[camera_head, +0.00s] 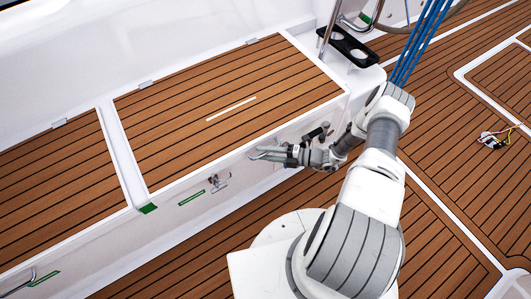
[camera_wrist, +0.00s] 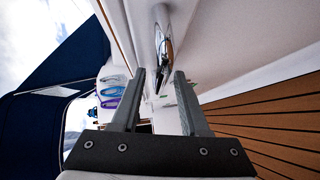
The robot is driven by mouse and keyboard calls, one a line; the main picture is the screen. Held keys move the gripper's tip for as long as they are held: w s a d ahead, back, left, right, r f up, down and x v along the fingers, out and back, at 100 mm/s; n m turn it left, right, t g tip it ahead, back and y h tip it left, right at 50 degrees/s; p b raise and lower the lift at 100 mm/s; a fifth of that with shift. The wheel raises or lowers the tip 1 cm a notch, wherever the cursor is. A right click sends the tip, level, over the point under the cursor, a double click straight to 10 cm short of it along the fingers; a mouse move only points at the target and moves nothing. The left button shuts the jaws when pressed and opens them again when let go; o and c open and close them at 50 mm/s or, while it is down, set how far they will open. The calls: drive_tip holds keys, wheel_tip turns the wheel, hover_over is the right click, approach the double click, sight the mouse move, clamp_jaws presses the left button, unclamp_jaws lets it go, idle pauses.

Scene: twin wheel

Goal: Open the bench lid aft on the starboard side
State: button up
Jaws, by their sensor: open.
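The teak-slatted bench lid (camera_head: 190,95) lies shut, flush in the white bench top at upper middle in the head view. A metal latch (camera_head: 218,182) sits on the bench's white front face below the lid's near edge. My gripper (camera_head: 256,153) is in front of that face, to the right of the latch, fingers pointing left. In the wrist view, my gripper (camera_wrist: 160,76) has its two fingers apart. A shiny metal fitting (camera_wrist: 163,45) shows just beyond and between the fingertips; I cannot tell whether they touch it. Nothing is held.
A second teak lid (camera_head: 55,185) lies to the left across a white divider. A black cup holder (camera_head: 350,47) and blue ropes (camera_head: 422,40) stand at upper right. A small object with wires (camera_head: 492,139) lies on the teak deck. Deck in front of the bench is clear.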

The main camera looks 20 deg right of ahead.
clamp_jaws()
idle(1.4)
